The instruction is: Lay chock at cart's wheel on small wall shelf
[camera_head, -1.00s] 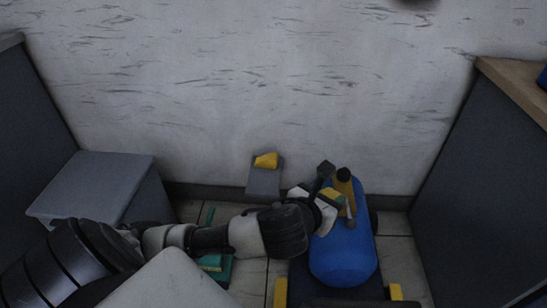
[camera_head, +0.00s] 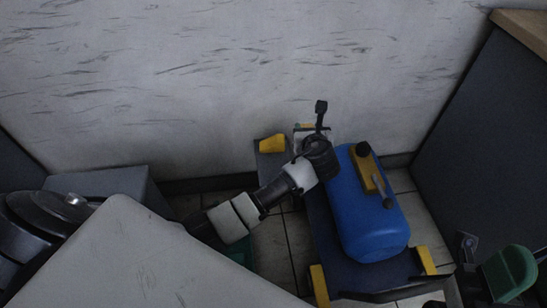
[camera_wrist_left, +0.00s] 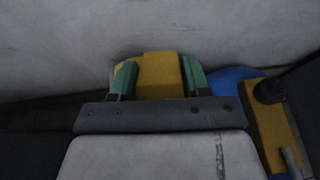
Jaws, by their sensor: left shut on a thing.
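My left gripper (camera_head: 308,130) is raised near the wall, just right of the small wall shelf (camera_head: 272,178). In the left wrist view its green fingertips (camera_wrist_left: 157,78) are shut on a yellow chock (camera_wrist_left: 158,75). The dark cart (camera_head: 320,235) stands on the floor and carries a blue tank (camera_head: 372,220). Its wheels are hidden.
The tank has a yellow and black fitting (camera_head: 368,170) on top, close to the right of my left gripper. A grey box (camera_head: 105,182) stands at left. A wood-topped cabinet (camera_head: 470,130) is at right. A green object (camera_head: 515,268) shows at bottom right.

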